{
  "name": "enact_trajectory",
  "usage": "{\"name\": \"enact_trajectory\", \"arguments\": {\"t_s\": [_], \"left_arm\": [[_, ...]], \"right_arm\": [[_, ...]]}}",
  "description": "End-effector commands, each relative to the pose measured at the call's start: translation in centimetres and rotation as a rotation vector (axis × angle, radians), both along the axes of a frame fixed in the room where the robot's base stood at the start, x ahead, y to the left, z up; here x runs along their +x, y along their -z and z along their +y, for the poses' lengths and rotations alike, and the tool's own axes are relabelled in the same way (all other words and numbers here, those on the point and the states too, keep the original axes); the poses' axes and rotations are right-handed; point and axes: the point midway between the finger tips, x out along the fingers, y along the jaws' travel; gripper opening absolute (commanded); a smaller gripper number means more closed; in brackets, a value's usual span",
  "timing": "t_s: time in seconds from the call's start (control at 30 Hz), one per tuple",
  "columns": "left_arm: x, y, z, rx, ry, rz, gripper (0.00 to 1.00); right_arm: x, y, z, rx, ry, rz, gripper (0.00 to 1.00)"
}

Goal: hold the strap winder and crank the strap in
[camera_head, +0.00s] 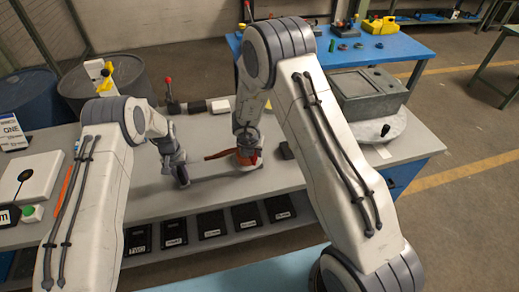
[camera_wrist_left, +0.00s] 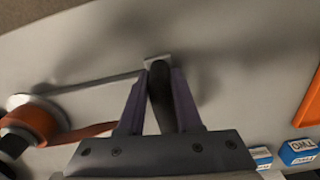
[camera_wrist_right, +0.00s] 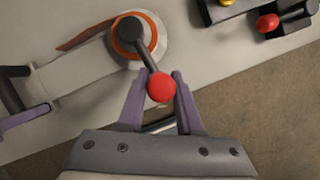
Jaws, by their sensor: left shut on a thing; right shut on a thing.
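The strap winder has a drum with an orange ring (camera_wrist_right: 151,38), a flat pale frame (camera_wrist_right: 75,78) and a dark handle at its far end. An orange-brown strap (camera_wrist_right: 82,37) runs off the drum; it also shows in the left wrist view (camera_wrist_left: 88,133). My left gripper (camera_head: 183,180) is shut on the dark handle (camera_wrist_left: 162,98), which stands between its fingers. My right gripper (camera_head: 246,150) is at the drum end. Its fingers (camera_wrist_right: 158,84) are shut on the red crank knob (camera_wrist_right: 161,88), at the end of a dark crank arm (camera_wrist_right: 143,52).
The winder is over the grey table (camera_head: 110,205). Several black labelled trays (camera_head: 174,232) sit on a shelf below the front edge. A grey box (camera_head: 372,95) stands at right, a white plate (camera_head: 32,176) at left. A red-tipped lever (camera_head: 168,88) stands behind.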

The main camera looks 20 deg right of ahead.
Motion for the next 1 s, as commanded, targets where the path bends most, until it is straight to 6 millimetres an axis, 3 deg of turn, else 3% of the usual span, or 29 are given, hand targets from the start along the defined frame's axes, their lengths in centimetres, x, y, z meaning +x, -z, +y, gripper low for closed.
{"name": "enact_trajectory", "arguments": {"t_s": [0.23, 1.0], "left_arm": [[-0.1, 0.0, -0.2, 0.000, 0.006, 0.001, 0.00], [-0.1, 0.0, -0.1, 0.000, 0.006, 0.003, 0.00]], "right_arm": [[0.2, -0.2, 2.4, 0.005, 0.200, -0.005, 0.00], [3.1, -0.2, 7.8, 0.008, 0.201, -0.009, 0.00]]}}
